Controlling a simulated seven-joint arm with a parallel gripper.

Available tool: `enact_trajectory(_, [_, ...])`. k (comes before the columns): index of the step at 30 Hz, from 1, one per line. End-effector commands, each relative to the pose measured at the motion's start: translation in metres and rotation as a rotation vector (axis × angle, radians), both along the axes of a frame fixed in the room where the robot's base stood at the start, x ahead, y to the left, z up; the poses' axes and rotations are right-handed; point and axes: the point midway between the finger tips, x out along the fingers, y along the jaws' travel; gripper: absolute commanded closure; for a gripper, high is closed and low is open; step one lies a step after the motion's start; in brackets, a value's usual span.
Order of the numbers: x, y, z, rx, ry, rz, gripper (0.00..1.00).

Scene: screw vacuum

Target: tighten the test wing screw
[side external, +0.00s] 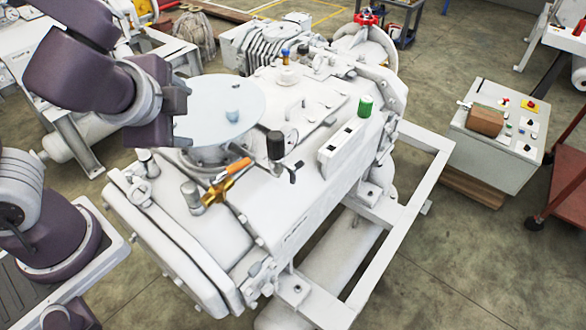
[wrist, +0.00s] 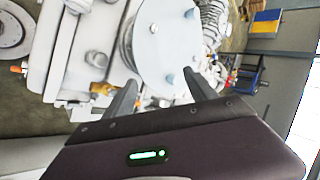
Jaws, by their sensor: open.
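A small pale blue piece (side external: 232,116), which looks like the test wing screw, stands on a round white plate (side external: 208,96) on top of the white pump. My gripper (side external: 184,113) is at the left edge of that plate, left of the screw and apart from it. In the wrist view my gripper (wrist: 161,77) shows two dark fingers spread wide with nothing held. I cannot tell which is the wing screw.
A valve with an orange handle (side external: 235,168) and a black-topped fitting (side external: 275,146) stand near the plate. A green cap (side external: 365,106) and a red handwheel (side external: 366,18) are farther back. A control box (side external: 500,135) stands right of the pump frame (side external: 402,215).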

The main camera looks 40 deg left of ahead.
Motion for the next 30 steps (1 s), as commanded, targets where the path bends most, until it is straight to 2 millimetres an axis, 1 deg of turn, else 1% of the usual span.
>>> enact_trajectory(1, [0.018,-0.032,-0.015,0.058,0.000,-0.174,0.35])
enact_trajectory(2, [0.028,-0.052,-0.023,0.077,-0.011,-0.271,0.35])
enact_trajectory(3, [0.036,-0.078,-0.033,0.088,-0.022,-0.385,0.35])
enact_trajectory(4, [0.039,-0.097,-0.040,0.090,-0.027,-0.459,0.35])
enact_trajectory(6, [0.040,-0.129,-0.054,0.085,-0.032,-0.584,0.35])
enact_trajectory(9, [0.041,-0.151,-0.065,0.074,-0.035,-0.664,0.35])
enact_trajectory(11, [0.046,-0.153,-0.071,0.073,-0.035,-0.672,0.35])
enact_trajectory(18, [0.081,-0.151,-0.101,0.073,-0.036,-0.665,0.35])
enact_trajectory(21, [0.089,-0.151,-0.108,0.073,-0.037,-0.666,0.35])
enact_trajectory(24, [0.092,-0.151,-0.111,0.072,-0.039,-0.665,0.35])
enact_trajectory(29, [0.093,-0.151,-0.111,0.073,-0.040,-0.664,0.35])
enact_trajectory(30, [0.093,-0.151,-0.111,0.073,-0.040,-0.664,0.36])
